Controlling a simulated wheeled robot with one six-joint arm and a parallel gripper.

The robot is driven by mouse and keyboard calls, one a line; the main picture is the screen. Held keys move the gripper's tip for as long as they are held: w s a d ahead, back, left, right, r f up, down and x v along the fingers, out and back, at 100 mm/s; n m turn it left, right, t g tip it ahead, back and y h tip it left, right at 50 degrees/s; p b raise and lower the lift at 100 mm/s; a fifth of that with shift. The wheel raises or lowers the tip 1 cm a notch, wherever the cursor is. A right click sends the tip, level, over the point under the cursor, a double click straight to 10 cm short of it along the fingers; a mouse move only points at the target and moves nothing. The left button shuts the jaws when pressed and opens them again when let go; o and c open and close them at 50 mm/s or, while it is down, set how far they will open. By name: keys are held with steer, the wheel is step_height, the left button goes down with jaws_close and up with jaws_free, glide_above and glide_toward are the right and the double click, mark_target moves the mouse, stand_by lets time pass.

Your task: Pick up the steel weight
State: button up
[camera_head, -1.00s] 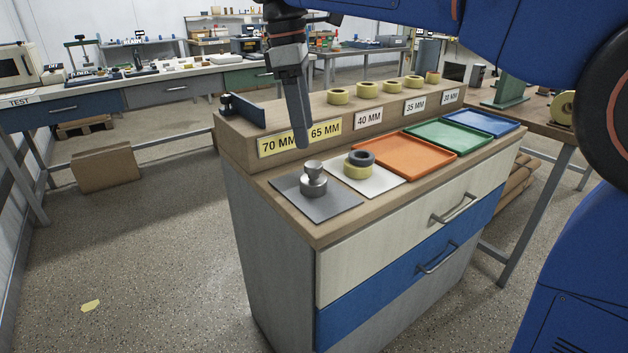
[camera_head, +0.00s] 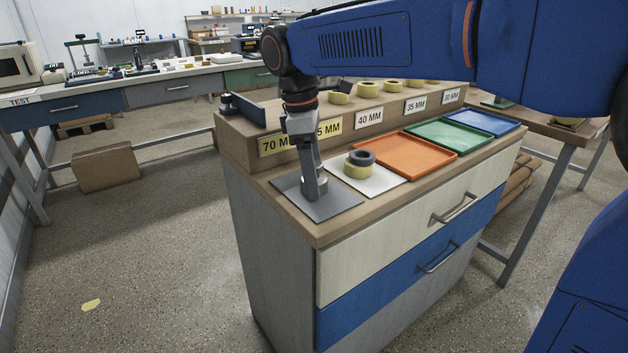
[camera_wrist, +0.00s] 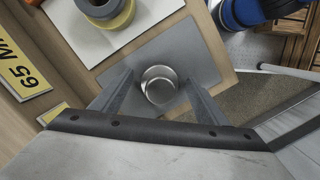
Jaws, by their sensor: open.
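The steel weight (camera_wrist: 158,85) stands on the grey mat (camera_wrist: 205,62) and shows from above in the wrist view as a shiny round top. In the head view it is mostly hidden behind my gripper (camera_head: 318,188), which has come down over the grey mat (camera_head: 343,203). In the wrist view my gripper (camera_wrist: 155,92) is open, with one finger on each side of the weight. I cannot tell whether either finger touches it.
A yellow ring with a dark ring on top (camera_head: 358,165) sits on the white sheet beside the grey mat. Orange (camera_head: 408,158), green (camera_head: 460,136) and blue (camera_head: 490,123) trays lie farther right. A raised wooden step with size labels (camera_head: 368,118) stands behind.

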steer(key=shift+f, duration=0.15)
jaws_close()
